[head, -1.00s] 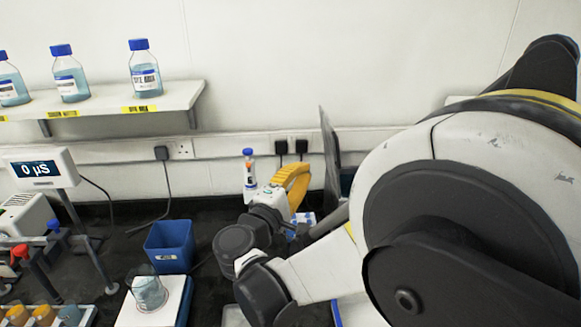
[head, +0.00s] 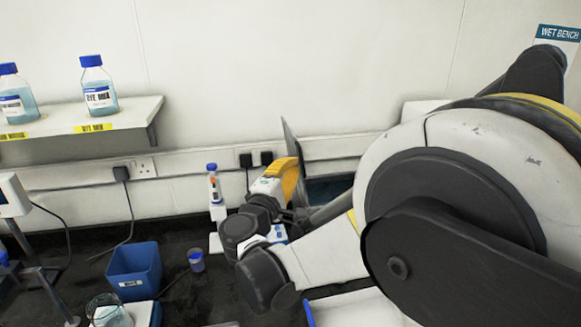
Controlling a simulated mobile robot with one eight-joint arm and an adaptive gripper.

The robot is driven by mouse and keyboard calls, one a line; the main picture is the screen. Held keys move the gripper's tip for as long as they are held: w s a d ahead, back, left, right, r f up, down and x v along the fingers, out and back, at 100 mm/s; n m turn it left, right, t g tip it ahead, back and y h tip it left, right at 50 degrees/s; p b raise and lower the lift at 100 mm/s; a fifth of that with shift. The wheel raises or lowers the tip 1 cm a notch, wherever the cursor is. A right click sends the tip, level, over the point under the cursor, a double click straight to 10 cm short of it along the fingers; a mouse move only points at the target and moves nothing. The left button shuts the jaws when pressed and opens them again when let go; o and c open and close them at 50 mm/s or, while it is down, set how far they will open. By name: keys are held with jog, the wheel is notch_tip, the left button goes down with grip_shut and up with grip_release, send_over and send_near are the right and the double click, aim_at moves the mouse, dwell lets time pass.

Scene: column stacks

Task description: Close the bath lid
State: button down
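The bath lid (head: 291,150) shows as a thin dark panel standing nearly upright, tilted slightly, close to the back wall. Right of it a dark blue patch (head: 328,188) looks like part of the bath; most of that area is hidden behind my arm. My arm's yellow and white wrist section overlaps the lid's left side in the picture; I cannot tell whether they touch. My gripper's fingers are not visible.
A beaker (head: 108,310) is at the bottom left. A shelf (head: 75,128) with bottles is above. A white tray (head: 355,310) lies below my arm.

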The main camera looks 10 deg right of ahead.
jog(key=shift+d+r, duration=0.1)
jog(key=shift+d+r+m+g+p, duration=0.15)
jog(key=shift+d+m+g+p, duration=0.2)
jog(key=shift+d, duration=0.2)
